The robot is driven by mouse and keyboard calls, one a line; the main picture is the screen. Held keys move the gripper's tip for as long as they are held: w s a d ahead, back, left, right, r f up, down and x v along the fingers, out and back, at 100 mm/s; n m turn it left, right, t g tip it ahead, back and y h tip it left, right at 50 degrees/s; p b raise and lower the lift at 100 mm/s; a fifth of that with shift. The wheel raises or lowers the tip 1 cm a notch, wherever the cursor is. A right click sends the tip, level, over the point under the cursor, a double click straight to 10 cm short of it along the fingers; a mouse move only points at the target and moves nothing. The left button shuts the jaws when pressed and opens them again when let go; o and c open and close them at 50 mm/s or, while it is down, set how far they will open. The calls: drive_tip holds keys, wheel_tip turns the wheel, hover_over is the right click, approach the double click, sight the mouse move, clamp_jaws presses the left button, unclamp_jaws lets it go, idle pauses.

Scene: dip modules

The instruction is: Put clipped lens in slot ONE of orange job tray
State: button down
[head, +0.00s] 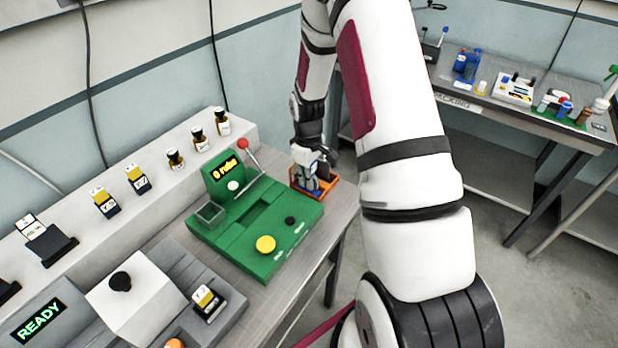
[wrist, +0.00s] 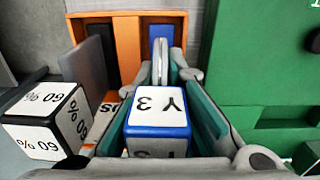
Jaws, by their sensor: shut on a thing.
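My gripper (wrist: 158,85) is shut on a blue block with a white face marked "Y 3" (wrist: 158,107), between its two teal pads. I cannot tell whether this block is the clipped lens. The orange job tray (wrist: 113,25) is just beyond the fingertips, with a divider and a blue piece (wrist: 161,32) in its right part. In the head view my gripper (head: 312,180) is at the orange tray (head: 329,194), covering part of it. The slot numbers are not readable, and I cannot tell whether the block touches the tray.
A black cube with white "60 %" labels (wrist: 50,125) is close left of my gripper. The green machine (head: 240,232), with a red-knobbed lever (head: 242,143), stands left of the tray. Several bottles and blocks line the back ledge. A second table (head: 490,100) is at right.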

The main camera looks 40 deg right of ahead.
drive_tip(key=shift+f, duration=0.15)
drive_tip(key=c, duration=1.7)
unclamp_jaws()
drive_tip(key=shift+o, duration=0.2)
